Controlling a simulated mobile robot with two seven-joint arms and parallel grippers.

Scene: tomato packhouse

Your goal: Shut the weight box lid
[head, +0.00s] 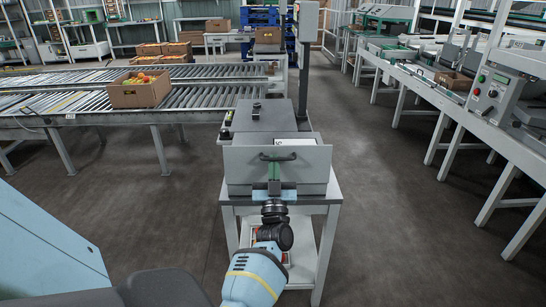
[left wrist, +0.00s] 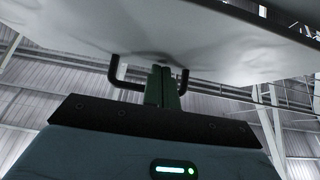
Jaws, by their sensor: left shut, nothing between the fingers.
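The weight box stands on a white stand (head: 328,196) in front of me. Its grey lid (head: 240,163) shows as a raised, tilted panel with a dark bar handle (head: 277,157). My left gripper (head: 274,172) is in front of the lid, just below the handle, with its fingers shut and empty. In the left wrist view the shut green fingers (left wrist: 163,88) rise toward the pale lid surface (left wrist: 190,35), with the dark handle (left wrist: 121,80) showing on both sides of them. I cannot tell whether they touch it. My right gripper is out of view.
A grey unit (head: 262,115) stands behind the box. A roller conveyor (head: 210,97) with a tomato carton (head: 140,96) is at the left. A long bench with machines (head: 493,90) runs along the right. The floor (head: 385,200) between stand and bench is clear.

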